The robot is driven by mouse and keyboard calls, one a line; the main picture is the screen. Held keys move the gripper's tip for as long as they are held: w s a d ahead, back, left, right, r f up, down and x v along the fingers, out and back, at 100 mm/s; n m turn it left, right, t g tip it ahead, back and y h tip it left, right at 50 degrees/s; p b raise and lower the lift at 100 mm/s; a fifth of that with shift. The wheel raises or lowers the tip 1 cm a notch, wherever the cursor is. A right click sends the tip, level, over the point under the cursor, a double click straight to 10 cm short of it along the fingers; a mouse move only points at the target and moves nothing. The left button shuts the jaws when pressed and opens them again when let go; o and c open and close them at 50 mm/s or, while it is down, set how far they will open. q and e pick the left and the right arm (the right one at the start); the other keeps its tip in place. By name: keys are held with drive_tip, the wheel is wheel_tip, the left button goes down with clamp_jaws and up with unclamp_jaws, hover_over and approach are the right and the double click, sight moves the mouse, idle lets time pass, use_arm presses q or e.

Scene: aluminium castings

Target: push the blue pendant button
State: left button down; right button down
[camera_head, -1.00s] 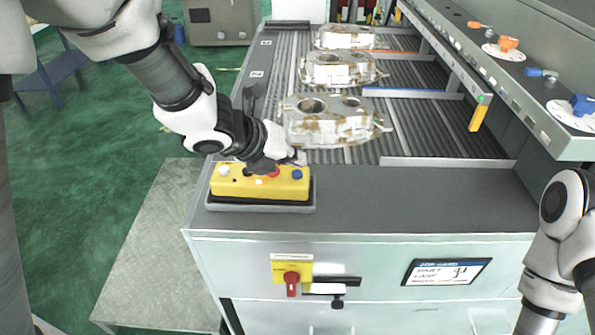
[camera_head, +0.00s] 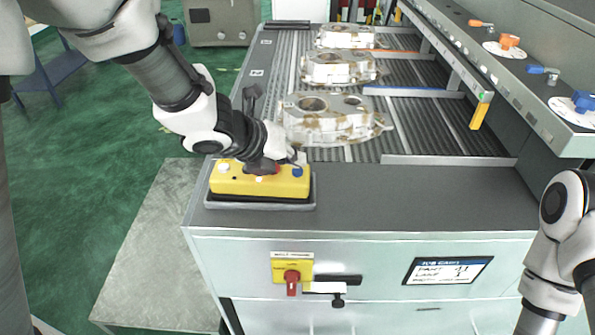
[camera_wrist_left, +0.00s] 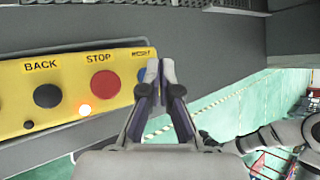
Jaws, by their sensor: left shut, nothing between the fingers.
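The yellow pendant (camera_head: 235,186) lies on the near left corner of the grey bench top. Its blue button (camera_head: 297,172) is at the pendant's right end in the head view. My left gripper (camera_head: 297,159) is shut and empty, with its fingertips just behind and above the blue button. In the left wrist view my shut fingers (camera_wrist_left: 160,72) cover the pendant's right end, with a little blue (camera_wrist_left: 141,90) beside them. A red STOP button (camera_wrist_left: 105,83) and a black BACK button (camera_wrist_left: 47,95) show left of them. Contact with the blue button cannot be told. My right gripper is out of view.
Several aluminium castings (camera_head: 335,121) lie on the ribbed conveyor behind the pendant, the nearest close to my left wrist. A small orange light (camera_wrist_left: 84,110) glows on the pendant below STOP. A red rotary switch (camera_head: 291,277) is on the bench front. The bench top right of the pendant is clear.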

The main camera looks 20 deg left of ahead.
sight(295, 171)
use_arm(q)
drive_tip(key=shift+f+b, duration=0.45)
drive_tip(key=shift+f, duration=0.1)
idle(0.6)
drive_tip(key=shift+r, duration=0.1)
drive_tip(key=shift+r+p, duration=0.8)
drive_tip(key=shift+r, duration=0.05)
wheel_tip(295, 171, up, 5)
drive_tip(key=p, duration=0.4)
drive_tip(key=shift+p, duration=0.3)
idle(0.5)
